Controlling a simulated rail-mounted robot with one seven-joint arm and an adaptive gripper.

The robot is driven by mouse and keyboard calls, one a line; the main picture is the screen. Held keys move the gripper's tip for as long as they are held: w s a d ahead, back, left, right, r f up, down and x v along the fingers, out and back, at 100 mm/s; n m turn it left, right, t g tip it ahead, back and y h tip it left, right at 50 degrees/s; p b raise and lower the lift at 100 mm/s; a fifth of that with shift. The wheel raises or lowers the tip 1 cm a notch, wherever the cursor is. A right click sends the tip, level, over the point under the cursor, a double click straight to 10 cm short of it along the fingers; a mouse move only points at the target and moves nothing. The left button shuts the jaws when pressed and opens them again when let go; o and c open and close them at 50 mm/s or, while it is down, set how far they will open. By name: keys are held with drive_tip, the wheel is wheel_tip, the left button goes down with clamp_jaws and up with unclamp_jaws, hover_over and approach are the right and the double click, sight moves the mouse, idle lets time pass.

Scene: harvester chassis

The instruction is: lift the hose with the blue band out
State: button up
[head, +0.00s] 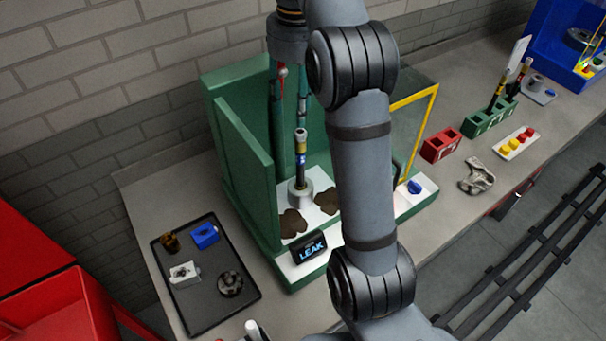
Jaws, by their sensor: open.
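The hose with the blue band (301,161) is a dark upright tube with a yellowish band near its top. It stands in a round grey socket (301,191) on the white floor of the green bay. My gripper (289,120) points down above the hose, with its fingers apart and nothing visibly held. In the picture the right finger lies just above the hose's top; the exact gap in depth I cannot tell. My arm covers the right part of the bay.
Green walls (245,165) enclose the bay at left and back. A yellow-edged clear panel (412,115) stands at right. Brown stains (291,223) lie by the socket, and a "LEAK" display (310,248) sits in front. A black parts tray (207,285) lies at left.

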sight(301, 131)
drive_tip(key=f, duration=0.1)
drive_tip(key=d+f, duration=0.1)
drive_tip(key=d+f+b, duration=0.1)
drive_tip(key=shift+w, duration=0.25)
drive_tip(key=shift+a+f, duration=0.25)
drive_tip(key=shift+f, duration=0.35)
drive_tip(key=shift+a+f, duration=0.2)
drive_tip(key=shift+f, duration=0.35)
drive_tip(key=shift+a+f, duration=0.1)
drive_tip(key=shift+f, duration=2.7)
drive_tip(key=shift+c, duration=0.2)
clamp_jaws()
drive_tip(key=shift+w, duration=0.1)
